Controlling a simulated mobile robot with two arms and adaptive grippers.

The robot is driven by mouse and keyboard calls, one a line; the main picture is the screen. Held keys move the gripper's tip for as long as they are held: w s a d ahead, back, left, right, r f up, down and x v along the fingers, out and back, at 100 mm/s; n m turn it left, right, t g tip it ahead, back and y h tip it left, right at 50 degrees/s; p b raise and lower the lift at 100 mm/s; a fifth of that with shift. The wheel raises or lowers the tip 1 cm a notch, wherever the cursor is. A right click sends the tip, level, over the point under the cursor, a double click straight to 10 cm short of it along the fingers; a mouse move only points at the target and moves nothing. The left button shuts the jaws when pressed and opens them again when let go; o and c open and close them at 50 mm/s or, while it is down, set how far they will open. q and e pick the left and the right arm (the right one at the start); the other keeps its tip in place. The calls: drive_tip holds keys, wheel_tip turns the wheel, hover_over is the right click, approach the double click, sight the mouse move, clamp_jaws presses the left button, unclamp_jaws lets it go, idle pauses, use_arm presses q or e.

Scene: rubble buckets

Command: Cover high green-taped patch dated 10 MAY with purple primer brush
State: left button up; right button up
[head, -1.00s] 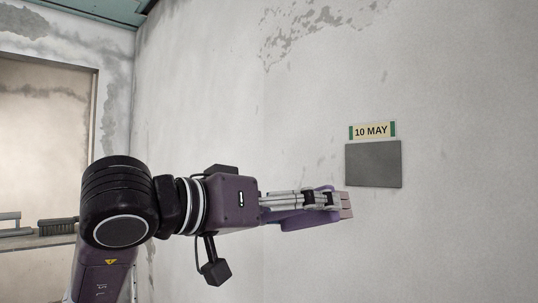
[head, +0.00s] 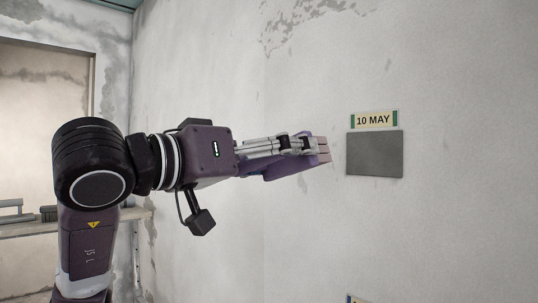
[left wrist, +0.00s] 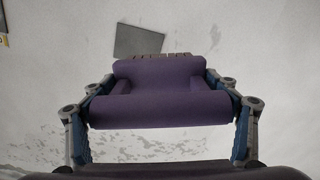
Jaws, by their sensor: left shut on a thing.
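The grey square patch (head: 375,155) is on the pale wall, under a "10 MAY" label (head: 373,121) with green tape at its ends. The patch looks plain grey, with no purple on it. It also shows tilted in the left wrist view (left wrist: 139,41), beyond the brush tip. My left gripper (head: 300,147) is shut on the purple brush (left wrist: 160,108). The brush's pale brownish tip (head: 323,150) points right, just left of the patch in the head view. I cannot tell its distance from the wall. My right gripper is not in view.
A second yellow and green label (head: 355,299) is cut off at the bottom edge. A shelf (head: 60,228) with grey brush-like items (head: 12,210) stands at the left. The wall around the patch is free of obstacles, with peeling paint above.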

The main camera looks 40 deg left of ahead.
use_arm(q)
drive_tip(key=w, duration=0.2)
drive_tip(key=w+p, duration=0.1)
drive_tip(key=w, duration=0.1)
drive_tip(key=w+p, duration=0.1)
drive_tip(key=w, duration=0.2)
drive_tip(key=shift+w+d+r, duration=0.1)
drive_tip(key=shift+d, duration=0.2)
drive_tip(key=shift+w+d, duration=0.1)
drive_tip(key=shift+w, duration=0.8)
drive_tip(key=shift+w, duration=0.1)
drive_tip(key=shift+w+p, duration=0.5)
drive_tip(key=shift+w, duration=0.1)
drive_tip(key=shift+w+d+p, duration=0.1)
drive_tip(key=shift+w+p, duration=0.2)
drive_tip(key=shift+w, duration=0.25)
drive_tip(key=shift+w+d+p, duration=0.1)
drive_tip(key=shift+w+p, duration=0.3)
drive_tip(key=shift+w, duration=0.75)
